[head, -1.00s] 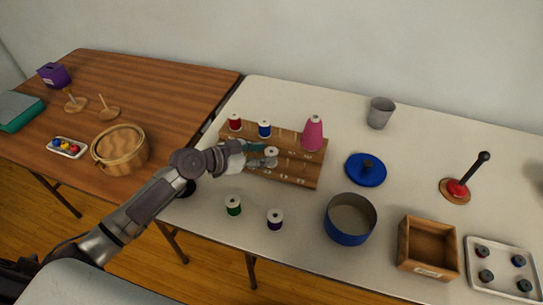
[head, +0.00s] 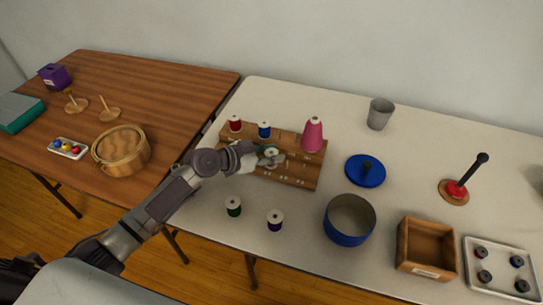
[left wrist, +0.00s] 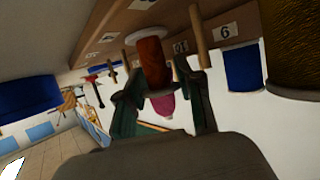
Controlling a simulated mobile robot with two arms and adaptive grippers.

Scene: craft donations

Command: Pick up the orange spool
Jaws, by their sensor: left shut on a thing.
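The orange spool (left wrist: 153,64) shows in the left wrist view, with a white flange and orange-brown thread. My left gripper (left wrist: 160,78) is shut on it, one finger on each side. In the head view the left gripper (head: 268,160) is at the left front part of the wooden peg rack (head: 312,172). There only the spool's white top (head: 271,152) shows clearly, as the fingers hide most of its thread. I cannot tell whether the spool is clear of the rack. My right gripper is not in view.
On the rack stand a red spool (head: 235,124), a blue spool (head: 264,130) and a pink cone (head: 313,134). A green spool (head: 233,206) and a purple spool (head: 275,220) stand in front. A blue tin (head: 349,238) and its lid (head: 359,178) are to the right.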

